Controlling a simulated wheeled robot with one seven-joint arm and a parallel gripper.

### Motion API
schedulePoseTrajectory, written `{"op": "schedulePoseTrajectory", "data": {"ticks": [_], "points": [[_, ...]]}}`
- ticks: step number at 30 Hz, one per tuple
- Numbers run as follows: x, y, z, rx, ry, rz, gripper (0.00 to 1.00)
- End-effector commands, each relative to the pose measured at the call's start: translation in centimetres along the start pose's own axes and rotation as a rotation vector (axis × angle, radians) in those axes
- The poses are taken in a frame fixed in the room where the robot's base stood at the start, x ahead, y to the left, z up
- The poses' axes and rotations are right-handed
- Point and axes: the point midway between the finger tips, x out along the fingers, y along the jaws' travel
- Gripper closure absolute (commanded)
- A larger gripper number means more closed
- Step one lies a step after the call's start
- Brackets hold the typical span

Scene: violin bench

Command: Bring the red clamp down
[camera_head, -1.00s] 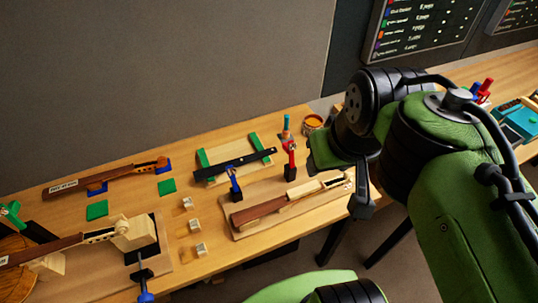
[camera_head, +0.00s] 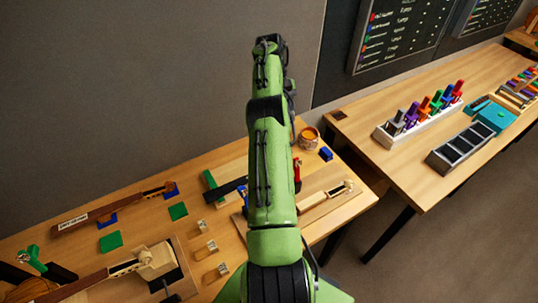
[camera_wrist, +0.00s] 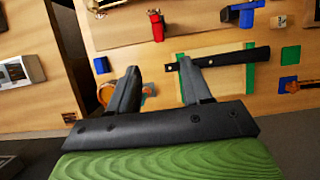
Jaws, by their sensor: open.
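A red clamp (camera_head: 297,172) stands on the bench by the violin neck board, mostly hidden by my arm in the head view. In the wrist view the red clamp (camera_wrist: 157,27) is upright at the board's edge, beyond my fingertips and apart from them. My gripper (camera_wrist: 160,76) is open and empty above the bench, its fingers spread wide. In the head view my raised arm hides the gripper's fingers. Another red clamp (camera_head: 457,91) stands at the right end of a white rack (camera_head: 418,124) on the right table.
A black bar (camera_wrist: 222,58) lies across green pads near my right finger. A blue clamp (camera_wrist: 243,13) stands beyond it. An orange jar (camera_head: 308,136) and a blue block (camera_head: 326,154) sit at the bench's back right. A dark compartment tray (camera_head: 461,148) is on the right table.

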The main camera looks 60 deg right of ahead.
Motion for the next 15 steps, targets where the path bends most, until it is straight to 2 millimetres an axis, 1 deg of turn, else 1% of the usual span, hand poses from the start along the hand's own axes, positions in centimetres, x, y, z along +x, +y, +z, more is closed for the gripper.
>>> {"op": "schedulePoseTrajectory", "data": {"ticks": [5,11,15], "points": [[2.6,-0.1,-0.3,0.000,0.001,0.000,0.51],[5.9,-0.2,-0.2,-0.001,0.000,0.000,0.51],[9.1,-0.2,-0.2,0.000,-0.001,-0.001,0.51]]}}
